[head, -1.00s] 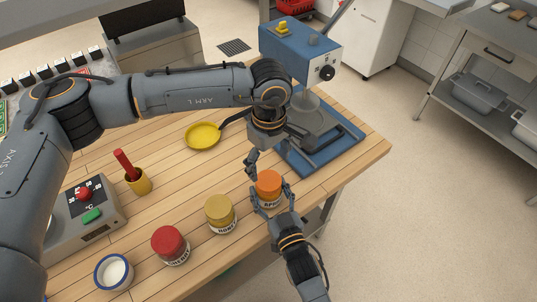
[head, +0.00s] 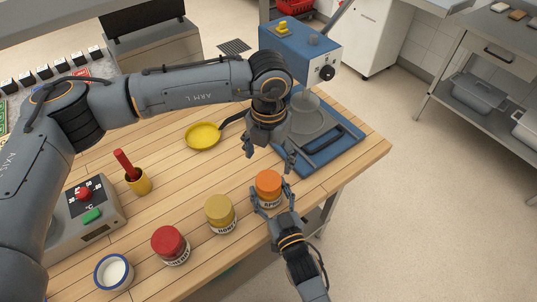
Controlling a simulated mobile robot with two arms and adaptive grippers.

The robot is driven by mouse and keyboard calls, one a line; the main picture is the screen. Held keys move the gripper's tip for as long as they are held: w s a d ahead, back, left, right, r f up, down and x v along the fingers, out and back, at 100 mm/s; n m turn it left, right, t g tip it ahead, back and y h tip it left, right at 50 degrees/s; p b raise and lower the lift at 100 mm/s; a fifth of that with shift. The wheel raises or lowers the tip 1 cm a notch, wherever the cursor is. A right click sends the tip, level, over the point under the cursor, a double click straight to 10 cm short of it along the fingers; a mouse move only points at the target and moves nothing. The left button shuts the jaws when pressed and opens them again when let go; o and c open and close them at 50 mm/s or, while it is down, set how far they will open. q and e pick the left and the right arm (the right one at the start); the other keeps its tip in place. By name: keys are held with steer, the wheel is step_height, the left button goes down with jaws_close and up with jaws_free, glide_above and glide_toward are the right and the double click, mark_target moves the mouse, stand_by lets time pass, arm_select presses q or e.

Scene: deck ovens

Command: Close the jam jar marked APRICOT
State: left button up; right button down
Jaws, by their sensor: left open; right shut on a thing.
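The apricot jar (head: 268,190) stands upright on the wooden worktop, with an orange lid on top and a label partly hidden by fingers. My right gripper (head: 268,207) is shut around the jar's body from the front. My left gripper (head: 269,157) is open and empty, above and behind the orange lid, its fingers spread and pointing down, apart from the lid. I cannot tell from this view how tightly the lid sits. The honey jar (head: 220,214) with a mustard lid and the cherry jar (head: 170,245) with a red lid stand to the left.
A blue machine (head: 302,52) with a blue tray (head: 345,150) stands behind. A yellow pan (head: 202,136), a yellow cup with a red-handled tool (head: 138,181), a white bowl (head: 114,271) and a button box (head: 88,210) are on the worktop (head: 180,190). Its right edge is close.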

mark_target(268, 180)
arm_select(q)
steer(key=n, duration=0.3)
steer(key=shift+r+n, duration=0.1)
steer(key=shift+n, duration=0.2)
steer(key=shift+f, duration=4)
